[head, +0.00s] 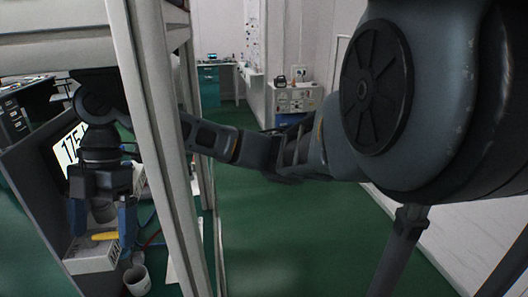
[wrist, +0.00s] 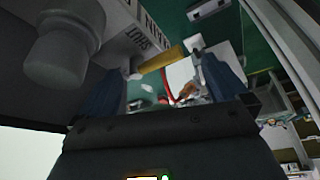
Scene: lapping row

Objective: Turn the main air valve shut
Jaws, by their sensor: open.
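The valve's yellow lever (head: 105,236) shows just below my gripper (head: 102,228) at the left of the head view. It lies above a pale box (head: 92,260). In the wrist view the yellow lever (wrist: 161,60) spans much of the gap between the two blue fingers of my gripper (wrist: 162,68). The fingers are apart, one towards each end of the lever. I cannot tell whether either finger touches it. Beside the lever is a pale label plate (wrist: 150,22) with dark lettering, seen upside down, partly reading MAIN and SHUT. The valve body is mostly hidden.
A pale upright post (head: 168,150) stands between my arm's middle and my gripper. A sign reading 175 (head: 70,148) is behind the wrist. Green floor (head: 280,235) is open to the right.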

